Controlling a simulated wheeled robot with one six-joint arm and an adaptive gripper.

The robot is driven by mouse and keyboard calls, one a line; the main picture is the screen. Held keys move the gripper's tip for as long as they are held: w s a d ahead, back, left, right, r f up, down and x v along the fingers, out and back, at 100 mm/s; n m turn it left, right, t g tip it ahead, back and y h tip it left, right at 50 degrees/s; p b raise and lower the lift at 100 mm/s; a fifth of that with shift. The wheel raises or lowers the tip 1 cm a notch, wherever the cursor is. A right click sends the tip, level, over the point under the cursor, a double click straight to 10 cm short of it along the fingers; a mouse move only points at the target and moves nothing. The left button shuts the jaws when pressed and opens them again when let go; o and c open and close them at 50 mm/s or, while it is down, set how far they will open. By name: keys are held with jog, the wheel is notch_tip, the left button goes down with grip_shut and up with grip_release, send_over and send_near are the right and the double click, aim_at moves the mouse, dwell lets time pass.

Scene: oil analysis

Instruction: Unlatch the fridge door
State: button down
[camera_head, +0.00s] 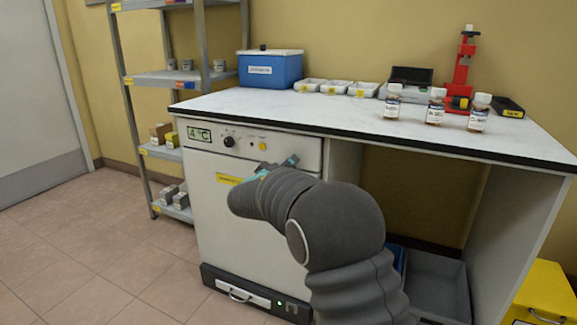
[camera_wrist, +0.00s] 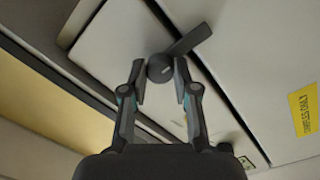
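The white fridge door (camera_head: 235,205) sits under the bench and looks shut. Its dark latch (camera_wrist: 187,42) has a round hub and a lever that slants up and right in the wrist view. The latch also shows in the head view (camera_head: 291,160), just beyond my gripper (camera_head: 272,169). In the wrist view my gripper (camera_wrist: 160,82) is open, with one finger on each side of the hub. A small gap shows at the left finger; the right finger is very close to the hub, and I cannot tell if it touches. My wrist hides part of the door in the head view.
The fridge panel has a black knob (camera_head: 229,141) and a yellow button (camera_head: 262,146). The bench top (camera_head: 220,101) overhangs above, bearing a blue box (camera_head: 270,70) and several bottles. A metal shelf (camera_head: 133,80) stands left. The floor in front left is clear.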

jog(key=shift+f+n+b, duration=0.15)
jog(key=shift+n+b, duration=0.25)
jog(key=shift+b, duration=0.2)
jog(key=n+b, duration=0.2)
jog(key=n, duration=0.6)
jog(key=n+b, duration=0.3)
jog(key=n, duration=0.6)
jog(key=shift+n+t+y, duration=0.3)
jog(key=shift+t, duration=0.1)
jog(key=c, duration=0.9)
grip_release()
jog(key=shift+s, duration=0.1)
